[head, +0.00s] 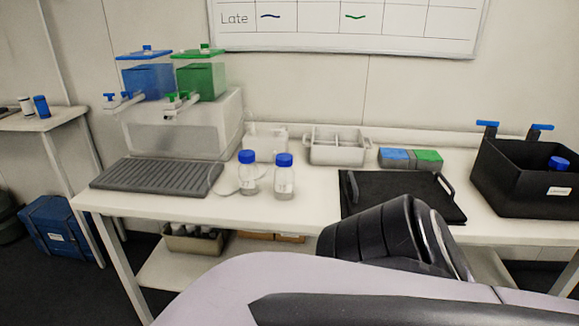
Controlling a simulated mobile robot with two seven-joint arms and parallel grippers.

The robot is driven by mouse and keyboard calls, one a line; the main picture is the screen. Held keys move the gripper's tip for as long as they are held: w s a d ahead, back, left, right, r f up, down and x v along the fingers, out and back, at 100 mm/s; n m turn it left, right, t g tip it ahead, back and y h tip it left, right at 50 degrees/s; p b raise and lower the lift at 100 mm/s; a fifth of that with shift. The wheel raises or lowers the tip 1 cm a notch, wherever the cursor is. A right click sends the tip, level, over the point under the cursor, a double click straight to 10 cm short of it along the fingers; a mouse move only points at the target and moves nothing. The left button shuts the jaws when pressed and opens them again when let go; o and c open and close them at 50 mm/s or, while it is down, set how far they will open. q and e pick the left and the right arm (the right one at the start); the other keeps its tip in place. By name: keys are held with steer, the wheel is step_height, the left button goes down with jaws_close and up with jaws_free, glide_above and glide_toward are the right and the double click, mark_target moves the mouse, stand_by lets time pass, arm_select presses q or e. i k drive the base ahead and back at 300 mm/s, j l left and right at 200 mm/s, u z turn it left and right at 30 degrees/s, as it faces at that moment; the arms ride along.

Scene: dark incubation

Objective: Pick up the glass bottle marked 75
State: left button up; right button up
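Two clear glass bottles with blue caps stand upright close together on the white table. One is the left bottle (247,181), the other the right bottle (284,184). Faint marks show on their glass, but I cannot read which is marked 75. Another blue-capped bottle (558,163) stands in the black crate at the right, mostly hidden by the crate's wall. Part of my own arm fills the lower right of the head view. Neither gripper's fingers show.
The table (215,208) also bears a grey drip tray (155,174) under blue and green tanks, a pale divided caddy (338,153), blue and green blocks, a black tray (385,197) and the black crate (510,195). Bare tabletop lies before the bottles.

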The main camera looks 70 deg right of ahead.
mark_target(284, 179)
steer(key=z, duration=2.2)
